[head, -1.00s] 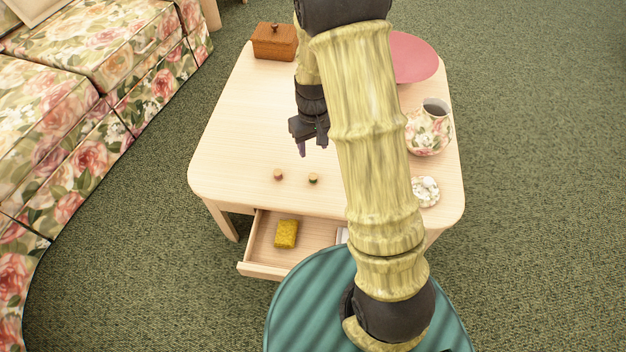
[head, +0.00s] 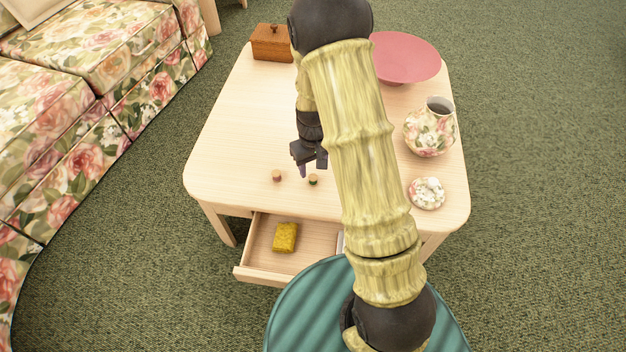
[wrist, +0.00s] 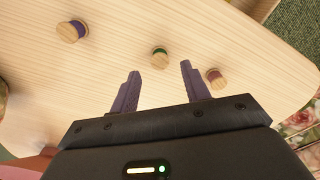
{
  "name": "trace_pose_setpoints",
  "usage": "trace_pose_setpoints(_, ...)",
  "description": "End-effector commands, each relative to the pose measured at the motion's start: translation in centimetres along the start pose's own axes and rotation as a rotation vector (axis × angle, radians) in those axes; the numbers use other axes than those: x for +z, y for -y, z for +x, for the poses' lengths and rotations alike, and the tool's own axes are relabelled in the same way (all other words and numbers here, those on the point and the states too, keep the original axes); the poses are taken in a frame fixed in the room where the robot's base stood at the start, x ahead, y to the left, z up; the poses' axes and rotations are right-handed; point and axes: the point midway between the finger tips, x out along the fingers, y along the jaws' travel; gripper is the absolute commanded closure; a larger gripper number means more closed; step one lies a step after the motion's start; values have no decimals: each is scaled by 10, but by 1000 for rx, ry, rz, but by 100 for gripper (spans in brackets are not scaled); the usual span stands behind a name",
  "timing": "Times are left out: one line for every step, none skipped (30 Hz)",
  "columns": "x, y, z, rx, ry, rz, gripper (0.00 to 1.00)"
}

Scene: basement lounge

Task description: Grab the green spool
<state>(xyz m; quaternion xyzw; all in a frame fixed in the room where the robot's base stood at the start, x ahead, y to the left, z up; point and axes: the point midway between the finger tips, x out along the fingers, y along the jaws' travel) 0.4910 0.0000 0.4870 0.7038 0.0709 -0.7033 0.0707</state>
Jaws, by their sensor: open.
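The green spool (head: 313,180), small with wooden ends, stands on the light wooden table (head: 245,110) near its front edge. It also shows in the wrist view (wrist: 160,57), just beyond the gap between my fingertips. My gripper (head: 313,170) is open and empty, pointing down above the table close behind the green spool. In the wrist view the two purple fingers (wrist: 160,70) lie apart, one on each side of the spool's line. A reddish spool (head: 277,176) stands to the left of the green one in the head view. A purple spool (wrist: 72,31) shows only in the wrist view.
The table's drawer (head: 250,270) is open, with a yellow block (head: 285,237) inside. A floral vase (head: 428,135), a floral dish (head: 427,192) and a pink plate (head: 405,58) stand on the right. A wooden box (head: 272,42) is at the back left.

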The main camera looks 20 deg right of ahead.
Motion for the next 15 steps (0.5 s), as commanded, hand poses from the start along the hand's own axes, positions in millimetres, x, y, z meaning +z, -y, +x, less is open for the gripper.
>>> trace_pose_setpoints(0,0,9,0,1,0,53)
trace_pose_setpoints(0,0,14,0,1,0,53)
trace_pose_setpoints(0,0,19,0,1,0,53)
trace_pose_setpoints(-1,0,24,0,1,0,53)
trace_pose_setpoints(-1,0,28,0,1,0,53)
trace_pose_setpoints(-1,0,33,0,1,0,53)
trace_pose_setpoints(-1,0,38,0,2,0,53)
trace_pose_setpoints(0,0,42,0,3,0,53)
trace_pose_setpoints(-1,0,45,0,2,0,53)
trace_pose_setpoints(-1,0,47,0,1,0,53)
trace_pose_setpoints(-1,0,48,0,1,0,53)
trace_pose_setpoints(-1,0,48,1,0,0,53)
trace_pose_setpoints(-1,0,48,1,0,0,53)
trace_pose_setpoints(-1,0,48,1,0,0,53)
trace_pose_setpoints(-1,0,47,1,0,0,53)
